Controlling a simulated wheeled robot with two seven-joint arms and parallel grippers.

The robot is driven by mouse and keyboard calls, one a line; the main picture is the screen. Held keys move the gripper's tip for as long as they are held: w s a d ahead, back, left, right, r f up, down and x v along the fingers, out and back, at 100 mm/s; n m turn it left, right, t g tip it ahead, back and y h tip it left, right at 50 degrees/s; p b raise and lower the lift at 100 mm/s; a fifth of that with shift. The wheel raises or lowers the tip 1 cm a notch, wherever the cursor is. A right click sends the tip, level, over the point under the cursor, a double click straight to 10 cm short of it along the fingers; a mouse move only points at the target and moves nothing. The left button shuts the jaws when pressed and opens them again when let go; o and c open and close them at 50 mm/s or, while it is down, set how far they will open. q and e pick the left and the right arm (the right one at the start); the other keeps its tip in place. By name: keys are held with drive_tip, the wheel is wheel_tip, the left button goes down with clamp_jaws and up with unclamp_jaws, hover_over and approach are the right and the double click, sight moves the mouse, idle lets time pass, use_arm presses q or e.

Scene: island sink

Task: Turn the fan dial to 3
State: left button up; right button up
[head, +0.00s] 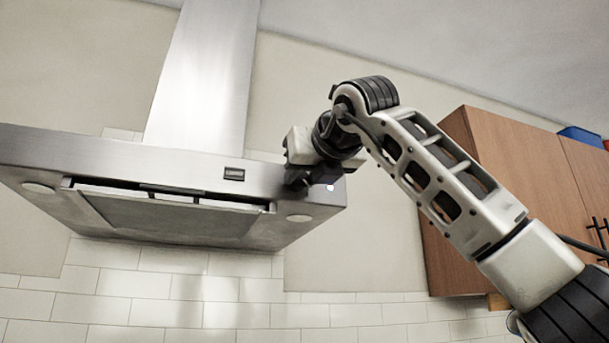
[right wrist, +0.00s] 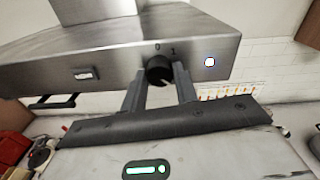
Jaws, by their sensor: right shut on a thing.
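The fan dial (right wrist: 160,70) is a round black knob on the front of the steel range hood. The marks "0" and "1" show above it in the right wrist view; other marks are hidden or too small to read. My right gripper (right wrist: 161,80) is shut on the dial, one finger on each side of it. In the head view my right gripper (head: 312,178) is at the right end of the hood's front face and hides the dial. My left gripper is in neither view.
The steel range hood (head: 110,158) has a small switch (head: 234,174) left of the gripper and a lit white button (right wrist: 209,62) right of the dial. A wooden cabinet (head: 520,170) hangs behind my right arm. White tiles cover the wall below.

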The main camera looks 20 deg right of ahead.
drive_tip(key=shift+f, duration=0.15)
drive_tip(key=o, duration=1)
drive_tip(key=shift+c, duration=0.2)
use_arm(q)
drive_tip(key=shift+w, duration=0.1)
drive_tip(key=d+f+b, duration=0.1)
drive_tip(key=b, duration=0.3)
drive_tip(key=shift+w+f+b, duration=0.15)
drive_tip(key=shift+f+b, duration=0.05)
drive_tip(key=shift+b, duration=0.15)
use_arm(e)
drive_tip(key=s+d, duration=0.1)
drive_tip(key=s, duration=1.5)
drive_tip(key=shift+r, duration=0.4)
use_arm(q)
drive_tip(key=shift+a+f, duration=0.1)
